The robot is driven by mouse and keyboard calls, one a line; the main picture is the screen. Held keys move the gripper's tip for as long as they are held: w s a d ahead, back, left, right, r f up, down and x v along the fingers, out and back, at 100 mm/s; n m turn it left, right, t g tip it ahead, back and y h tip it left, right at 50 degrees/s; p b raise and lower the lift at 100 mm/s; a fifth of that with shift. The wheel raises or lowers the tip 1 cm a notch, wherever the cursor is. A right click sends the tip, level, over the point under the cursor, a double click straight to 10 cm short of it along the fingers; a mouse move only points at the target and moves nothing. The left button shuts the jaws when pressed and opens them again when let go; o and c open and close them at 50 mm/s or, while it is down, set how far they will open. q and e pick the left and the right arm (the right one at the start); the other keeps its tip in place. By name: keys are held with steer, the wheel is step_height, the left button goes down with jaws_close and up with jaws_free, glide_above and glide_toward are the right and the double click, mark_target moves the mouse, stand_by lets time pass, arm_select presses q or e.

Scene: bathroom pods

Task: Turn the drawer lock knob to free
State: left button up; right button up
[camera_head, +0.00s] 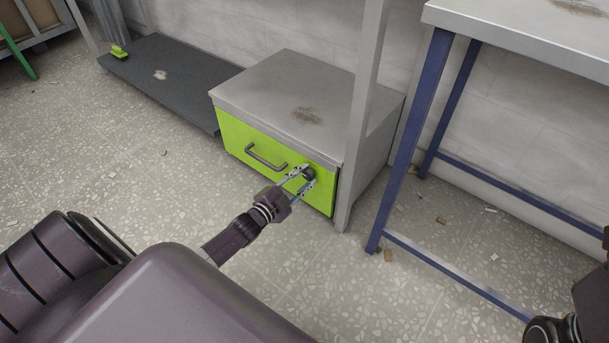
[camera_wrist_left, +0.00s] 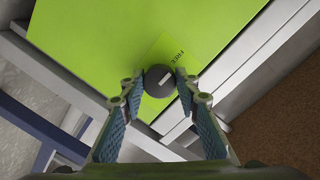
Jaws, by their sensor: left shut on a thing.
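The drawer lock knob (camera_head: 309,174) is a dark round knob on the right part of the green drawer front (camera_head: 235,138). In the left wrist view the knob (camera_wrist_left: 159,81) shows a light mark on its face. A label reading FREE (camera_wrist_left: 176,56) is on the green panel beside it. My left gripper (camera_head: 303,178) is at the knob, with one finger on each side, shut on it; the fingers also show in the left wrist view (camera_wrist_left: 159,88). The drawer is closed and has a dark bar handle (camera_head: 266,156). My right gripper is not in view; part of my right arm shows at the right edge.
A grey post (camera_head: 360,120) stands close to the right of the drawer cabinet (camera_head: 285,85). A table with blue legs (camera_head: 412,130) is further right. A low dark platform (camera_head: 165,75) with a small green object (camera_head: 119,52) lies to the left. The floor in front has small debris.

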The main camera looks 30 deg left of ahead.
arm_select(q)
steer(key=shift+n, duration=0.4)
steer(key=o, duration=1.2)
steer(key=shift+c, duration=0.2)
steer(key=s+a+r, duration=0.1)
steer(key=s, duration=1.1)
